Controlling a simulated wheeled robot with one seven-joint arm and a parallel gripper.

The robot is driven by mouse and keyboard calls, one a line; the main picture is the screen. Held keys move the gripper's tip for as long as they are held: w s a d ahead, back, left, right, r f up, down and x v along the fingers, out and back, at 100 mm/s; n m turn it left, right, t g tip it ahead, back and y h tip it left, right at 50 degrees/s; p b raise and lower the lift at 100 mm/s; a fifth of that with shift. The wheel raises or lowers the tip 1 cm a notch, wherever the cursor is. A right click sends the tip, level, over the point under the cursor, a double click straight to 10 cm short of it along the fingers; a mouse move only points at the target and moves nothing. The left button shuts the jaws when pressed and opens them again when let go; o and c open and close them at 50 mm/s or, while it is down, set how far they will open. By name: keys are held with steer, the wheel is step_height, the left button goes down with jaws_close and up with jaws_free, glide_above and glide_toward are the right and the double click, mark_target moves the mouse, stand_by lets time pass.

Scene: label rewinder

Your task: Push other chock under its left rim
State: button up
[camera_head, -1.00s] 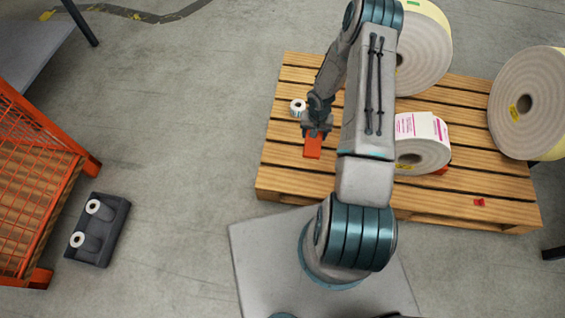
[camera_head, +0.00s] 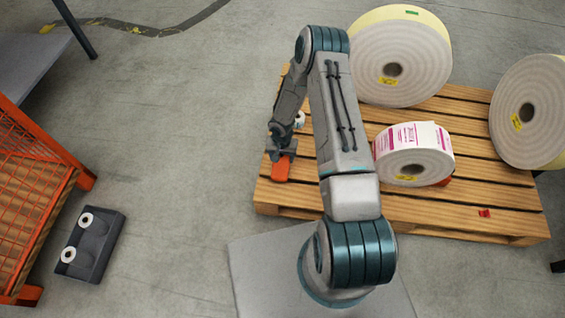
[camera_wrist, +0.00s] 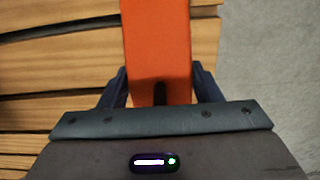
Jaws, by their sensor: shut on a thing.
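My gripper (camera_head: 282,150) is shut on an orange chock (camera_head: 282,170) near the left edge of the wooden pallet. In the wrist view the orange chock (camera_wrist: 157,45) sits between the two dark fingers (camera_wrist: 160,88) and points away from the wrist. The label roll (camera_head: 412,165) with pink print stands on the pallet to the right of my arm, apart from the held chock. A bit of another red-orange chock (camera_head: 445,182) shows at this roll's lower right rim. The roll's left rim is close beside my arm in the picture, and its foot there is partly hidden.
The pallet (camera_head: 480,205) has bare slats in front of the roll, with a small red piece (camera_head: 485,213). Two big rolls stand behind (camera_head: 400,60) and at the right (camera_head: 530,115). A small white roll (camera_head: 299,119) is beside my gripper. A dark holder (camera_head: 102,250) lies on the floor.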

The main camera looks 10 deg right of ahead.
mark_target(282, 162)
steer(key=shift+f+b, duration=0.75)
steer(key=shift+f, duration=1)
steer(key=shift+f, duration=0.1)
steer(key=shift+f+b, duration=0.15)
steer(key=shift+b, duration=0.15)
steer(key=o, duration=1.2)
steer(key=shift+p, duration=0.45)
